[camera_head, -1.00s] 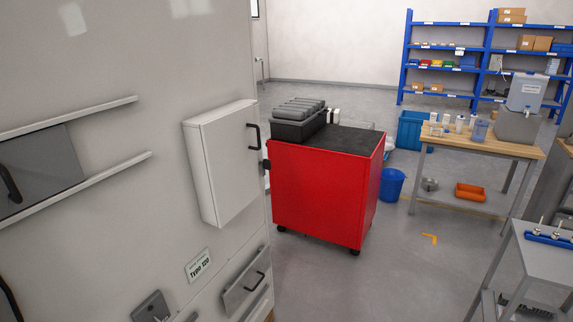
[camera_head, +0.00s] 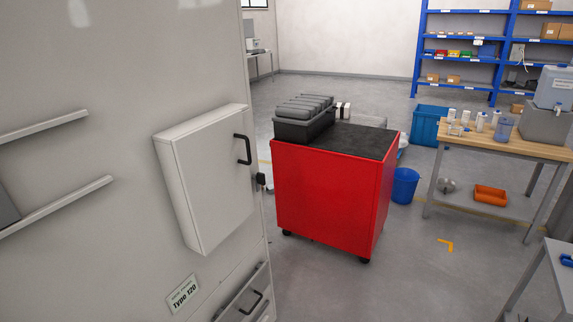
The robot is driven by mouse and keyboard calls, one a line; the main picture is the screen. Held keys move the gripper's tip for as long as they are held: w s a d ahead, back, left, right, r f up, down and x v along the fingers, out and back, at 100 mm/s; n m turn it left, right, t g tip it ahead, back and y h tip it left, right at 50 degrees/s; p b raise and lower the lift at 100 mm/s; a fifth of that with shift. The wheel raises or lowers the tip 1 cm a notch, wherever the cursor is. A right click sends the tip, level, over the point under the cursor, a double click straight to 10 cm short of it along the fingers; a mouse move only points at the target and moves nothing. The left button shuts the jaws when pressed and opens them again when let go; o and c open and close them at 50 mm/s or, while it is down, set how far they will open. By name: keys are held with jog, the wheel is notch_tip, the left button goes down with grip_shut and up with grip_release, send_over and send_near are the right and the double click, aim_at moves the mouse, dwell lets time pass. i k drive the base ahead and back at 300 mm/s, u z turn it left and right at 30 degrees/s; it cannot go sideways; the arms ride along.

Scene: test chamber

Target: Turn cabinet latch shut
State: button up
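A white cabinet (camera_head: 212,185) is mounted on the large grey-white panel at the left, and its door looks closed. A black bow handle (camera_head: 243,149) sits on the door's upper right. A small black piece (camera_head: 260,180), which looks like the latch, sticks out at the cabinet's right edge. It is too small to tell which way it is turned. My gripper is not in view.
A red cart (camera_head: 328,195) with a black top and a dark case (camera_head: 304,120) stands just right of the panel. A wooden table (camera_head: 505,143), blue bin (camera_head: 405,185) and blue shelves (camera_head: 470,38) are farther right.

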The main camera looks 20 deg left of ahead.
aim_at(260, 177)
jog(key=i, duration=1.1)
jog(key=u, duration=0.1)
